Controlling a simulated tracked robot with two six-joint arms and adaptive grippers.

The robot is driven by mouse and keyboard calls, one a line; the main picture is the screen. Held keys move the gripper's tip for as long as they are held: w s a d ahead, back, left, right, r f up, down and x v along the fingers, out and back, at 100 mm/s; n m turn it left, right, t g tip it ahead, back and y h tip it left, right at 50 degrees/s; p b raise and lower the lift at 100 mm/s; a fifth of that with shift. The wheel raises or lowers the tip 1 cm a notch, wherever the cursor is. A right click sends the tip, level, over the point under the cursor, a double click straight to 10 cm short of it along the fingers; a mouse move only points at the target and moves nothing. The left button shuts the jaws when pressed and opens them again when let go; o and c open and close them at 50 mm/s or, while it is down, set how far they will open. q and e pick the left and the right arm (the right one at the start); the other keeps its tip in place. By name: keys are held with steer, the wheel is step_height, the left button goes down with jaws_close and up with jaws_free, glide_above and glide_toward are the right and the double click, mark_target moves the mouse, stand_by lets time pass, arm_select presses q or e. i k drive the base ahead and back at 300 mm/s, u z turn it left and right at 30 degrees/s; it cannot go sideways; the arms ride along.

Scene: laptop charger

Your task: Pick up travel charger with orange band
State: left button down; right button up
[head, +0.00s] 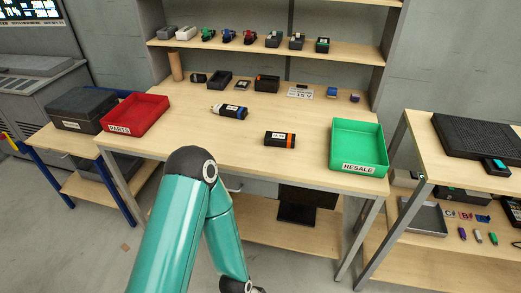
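A black travel charger with an orange band (280,139) at its right end and a pale label lies on the wooden workbench (180,135), right of the middle and near the front edge. A similar dark charger with a blue band (230,111) and a pale left end lies behind it to the left. Neither charger is touched by anything of mine. One of my teal arms rises from the bottom and bends back down in front of the bench. Neither of my grippers shows in this view.
A red PARTS tray (135,114) stands at the bench's left, a green RESALE tray (358,148) at its right. Small black boxes (219,80) and a label plate (300,91) line the back. A shelf (340,50) with several small devices is above. Bench around the charger is clear.

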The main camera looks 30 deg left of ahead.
mark_target(288, 141)
steer(key=u, duration=0.45)
steer(key=k, duration=1)
steer(key=u, duration=0.85)
steer(key=i, duration=2.15)
steer(key=z, duration=0.25)
